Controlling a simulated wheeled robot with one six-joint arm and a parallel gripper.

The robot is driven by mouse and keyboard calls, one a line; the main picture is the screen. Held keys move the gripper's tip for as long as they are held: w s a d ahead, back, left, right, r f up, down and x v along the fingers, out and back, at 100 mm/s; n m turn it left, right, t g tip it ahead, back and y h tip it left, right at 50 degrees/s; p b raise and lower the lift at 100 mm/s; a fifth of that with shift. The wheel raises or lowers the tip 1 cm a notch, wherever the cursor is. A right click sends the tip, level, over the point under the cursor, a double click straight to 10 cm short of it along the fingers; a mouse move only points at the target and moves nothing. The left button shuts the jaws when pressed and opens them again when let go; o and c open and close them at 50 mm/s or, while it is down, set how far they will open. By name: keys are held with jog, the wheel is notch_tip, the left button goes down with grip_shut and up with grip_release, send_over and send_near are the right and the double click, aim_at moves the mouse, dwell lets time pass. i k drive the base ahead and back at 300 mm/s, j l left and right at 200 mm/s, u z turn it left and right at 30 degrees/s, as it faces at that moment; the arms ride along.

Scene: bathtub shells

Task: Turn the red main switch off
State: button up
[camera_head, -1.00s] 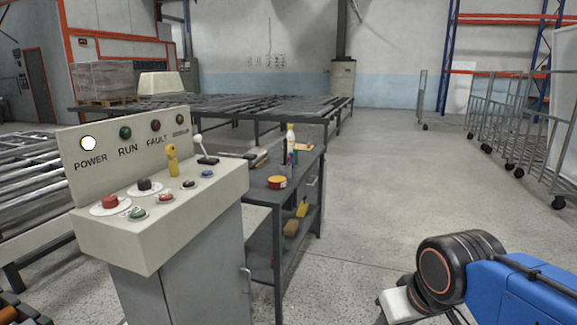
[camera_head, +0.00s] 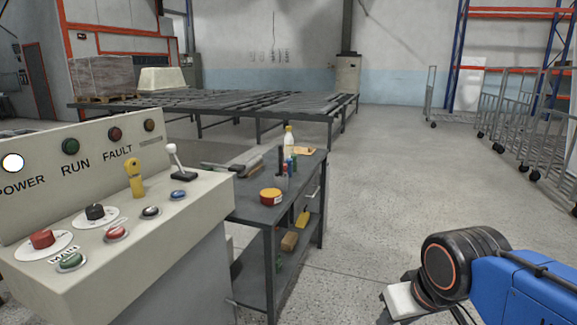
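The red main switch (camera_head: 42,239) is a red knob on a white round plate at the front left of the sloped control panel (camera_head: 190,207). A label that seems to read MAIN lies beside its plate. The white POWER lamp (camera_head: 12,163) on the upright back plate is lit; the RUN lamp (camera_head: 70,146) and FAULT lamp (camera_head: 115,134) look dark. My arm shows at the lower right, well apart from the panel. My gripper is not clearly visible; only the blue link and black joint show, with a pale part below.
A black knob (camera_head: 95,212), green button (camera_head: 70,261), red button (camera_head: 116,233), yellow handle (camera_head: 135,178) and white-tipped lever (camera_head: 178,162) share the panel. A dark workbench (camera_head: 245,208) with bottles and a tape roll stands right of it. Open floor (camera_head: 375,180) lies further right.

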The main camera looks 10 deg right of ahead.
aim_at(42, 239)
jog(key=k+j, duration=0.2)
jog(key=u, duration=1.3)
